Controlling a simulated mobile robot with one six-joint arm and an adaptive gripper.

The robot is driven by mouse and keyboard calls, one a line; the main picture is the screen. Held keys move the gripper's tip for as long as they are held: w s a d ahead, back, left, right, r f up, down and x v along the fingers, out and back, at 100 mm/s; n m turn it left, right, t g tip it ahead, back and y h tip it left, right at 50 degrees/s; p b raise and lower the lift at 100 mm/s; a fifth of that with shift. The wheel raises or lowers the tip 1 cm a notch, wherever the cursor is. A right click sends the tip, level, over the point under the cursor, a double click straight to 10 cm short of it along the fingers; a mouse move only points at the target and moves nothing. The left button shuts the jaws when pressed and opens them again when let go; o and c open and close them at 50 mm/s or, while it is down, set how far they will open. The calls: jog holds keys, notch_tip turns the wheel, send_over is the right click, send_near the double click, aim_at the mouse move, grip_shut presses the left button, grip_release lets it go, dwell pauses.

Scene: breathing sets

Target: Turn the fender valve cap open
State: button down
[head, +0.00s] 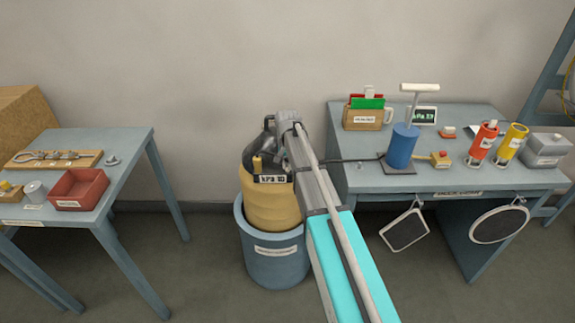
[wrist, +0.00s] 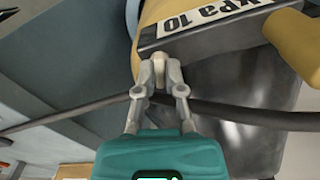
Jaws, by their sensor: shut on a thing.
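The fender (head: 270,208) is a tan, ribbed cylinder with a black top, upright in a blue-grey tub (head: 275,262). Its gauge plate (head: 273,179) reads kPa 10; the plate also shows close up in the wrist view (wrist: 195,22). A yellow fitting (head: 257,163) stands beside the plate and shows at the right of the wrist view (wrist: 297,40). My gripper (wrist: 159,66) reaches the fender's top. Its fingertips are together on a small part, which seems to be the valve cap; the fingers hide most of it.
A dark hose (head: 350,160) runs from the blue pump (head: 401,147) on the right table to the fender, passing close behind my fingers. Red and yellow canisters stand on that table. The left table holds a red tray (head: 80,188). Floor is open between left table and tub.

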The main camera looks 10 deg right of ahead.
jog(key=shift+n, duration=1.7)
jog(key=c, duration=0.7)
grip_release()
jog(key=shift+c, duration=0.2)
jog(key=shift+m, duration=0.3)
jog(key=m, duration=0.5)
notch_tip(320, 180, up, 14)
jog(key=p, duration=1.4)
jog(key=s+f+n+b, duration=0.4)
jog(key=s, duration=0.9)
jog(key=s+a+f+n+b, duration=0.1)
jog(key=s+f+n+b, duration=0.3)
jog(key=s, duration=0.9)
jog(key=shift+s+f+b, duration=0.15)
jog(key=shift+f+b, duration=0.5)
jog(key=shift+b, duration=0.05)
